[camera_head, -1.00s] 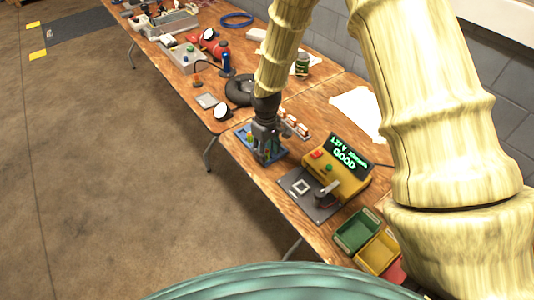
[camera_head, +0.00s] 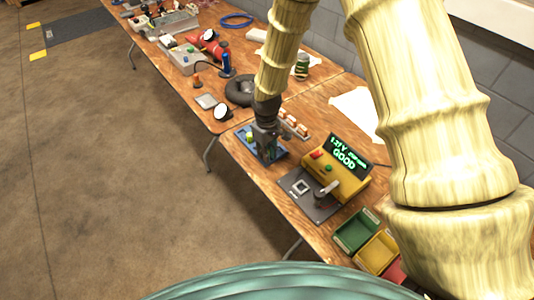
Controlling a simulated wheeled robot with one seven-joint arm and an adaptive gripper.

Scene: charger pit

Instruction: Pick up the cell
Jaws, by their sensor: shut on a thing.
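My gripper (camera_head: 268,150) points down over a small blue tray (camera_head: 281,153) on the near wooden table. It is shut on a cell, but the fingers and my arm hide most of what is between them. A yellow-green piece (camera_head: 249,135) stands at the left part of the tray, just left of my gripper. I cannot tell whether the held cell is clear of the tray.
A yellow tester (camera_head: 335,175) with a green "GOOD" display and a grey plate (camera_head: 303,190) stands nearer. Beyond its near edge are a green bin (camera_head: 356,231) and a yellow bin (camera_head: 376,251). A rack of small orange-white pieces (camera_head: 294,127) stands behind my gripper.

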